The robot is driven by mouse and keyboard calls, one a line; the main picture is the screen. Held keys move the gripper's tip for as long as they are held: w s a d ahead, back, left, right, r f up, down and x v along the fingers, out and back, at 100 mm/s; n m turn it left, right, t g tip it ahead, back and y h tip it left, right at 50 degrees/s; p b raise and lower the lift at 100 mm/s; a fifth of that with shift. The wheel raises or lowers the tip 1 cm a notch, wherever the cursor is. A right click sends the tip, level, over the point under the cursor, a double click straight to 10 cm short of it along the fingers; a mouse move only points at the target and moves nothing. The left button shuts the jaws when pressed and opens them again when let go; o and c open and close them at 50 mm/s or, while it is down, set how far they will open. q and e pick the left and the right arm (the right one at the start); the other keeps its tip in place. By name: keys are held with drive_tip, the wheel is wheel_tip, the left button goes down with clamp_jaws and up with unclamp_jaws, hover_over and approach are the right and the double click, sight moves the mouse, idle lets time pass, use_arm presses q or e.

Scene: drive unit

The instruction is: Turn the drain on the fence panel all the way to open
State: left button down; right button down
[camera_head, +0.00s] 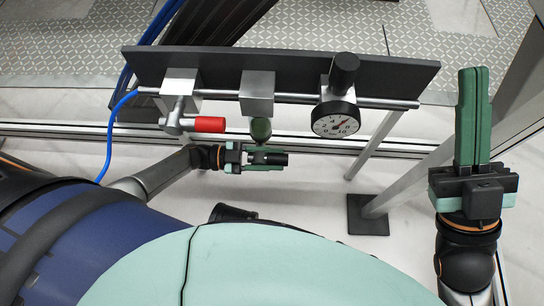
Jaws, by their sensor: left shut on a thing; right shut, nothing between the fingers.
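The fence panel (360,75) is a dark bar with three fittings on it. The middle fitting is a grey block (257,84) with a dark green bowl (261,130) hanging below it. My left gripper (272,158) comes in from the left, directly under the bowl, and its fingers are closed around the drain at the bowl's underside. The drain itself is mostly hidden by the fingers, so its turn position cannot be told. My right gripper (472,115) is shut and empty, pointing up at the right, clear of the panel.
Left of the bowl is a valve with a red handle (209,124). To the right is a regulator with a black knob (344,72) and a round gauge (335,120). A blue hose (110,135) runs down the left. A post with a dark foot (368,215) stands at right.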

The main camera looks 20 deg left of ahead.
use_arm(q)
drive_tip(key=shift+a, duration=0.1)
idle(0.6)
drive_tip(key=shift+f+b, duration=0.15)
drive_tip(key=shift+b, duration=0.25)
drive_tip(key=shift+r+t+h+b, duration=0.3)
drive_tip(key=shift+t+h+b, duration=0.1)
drive_tip(key=shift+h+b, duration=0.8)
drive_tip(key=shift+a+r+h, duration=0.1)
drive_tip(key=shift+r+h, duration=0.2)
drive_tip(key=shift+h, duration=0.4)
drive_tip(key=shift+t, duration=0.3)
drive_tip(key=shift+s+a+r+h, duration=0.15)
drive_tip(key=shift+r+h, duration=0.1)
drive_tip(key=shift+h, duration=0.45)
drive_tip(key=c, duration=0.8)
unclamp_jaws()
drive_tip(key=shift+o, duration=0.2)
drive_tip(key=shift+r, duration=0.15)
